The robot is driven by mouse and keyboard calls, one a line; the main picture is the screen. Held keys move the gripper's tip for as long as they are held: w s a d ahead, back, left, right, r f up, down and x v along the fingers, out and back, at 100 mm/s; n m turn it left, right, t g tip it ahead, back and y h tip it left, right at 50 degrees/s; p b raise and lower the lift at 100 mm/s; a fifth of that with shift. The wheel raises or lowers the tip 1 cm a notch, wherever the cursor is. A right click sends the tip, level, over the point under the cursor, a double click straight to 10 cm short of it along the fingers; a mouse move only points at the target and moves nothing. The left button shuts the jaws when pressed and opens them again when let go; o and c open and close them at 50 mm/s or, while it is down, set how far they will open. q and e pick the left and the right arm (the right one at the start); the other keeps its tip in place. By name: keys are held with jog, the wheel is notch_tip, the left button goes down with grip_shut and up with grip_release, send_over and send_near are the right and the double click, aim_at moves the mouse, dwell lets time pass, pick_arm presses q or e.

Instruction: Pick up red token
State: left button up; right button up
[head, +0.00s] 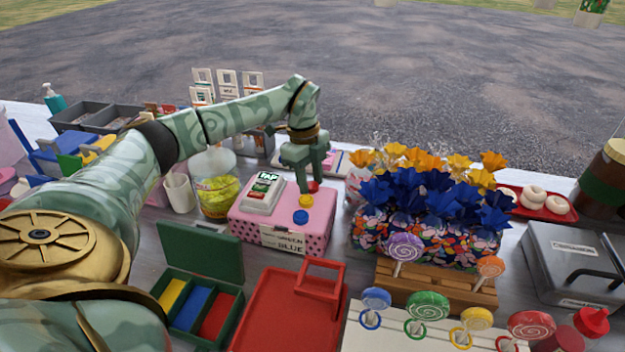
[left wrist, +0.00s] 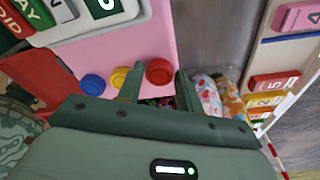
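Three round tokens stand in a row on the pink dotted box (head: 254,220): red (head: 313,187) farthest back, then yellow (head: 306,201) and blue (head: 301,216). My left gripper (head: 304,168) points down just above the red token, partly hiding it. In the left wrist view its two fingers (left wrist: 160,88) are apart with nothing held. The red token (left wrist: 159,71) shows in the gap between them, beyond the fingertips. The yellow token (left wrist: 119,76) is beside the left finger, the blue token (left wrist: 93,84) farther left. My right gripper is not in view.
A white card-reader-like device (head: 263,193) lies on the pink box. Blue and orange flowers (head: 430,200) stand close on the right. A green case (head: 172,273) with yellow, blue and red compartments and a red tray (head: 285,315) are in front.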

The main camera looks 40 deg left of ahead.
pick_arm(q)
jog(key=c, duration=0.6)
jog(key=shift+r, duration=0.1)
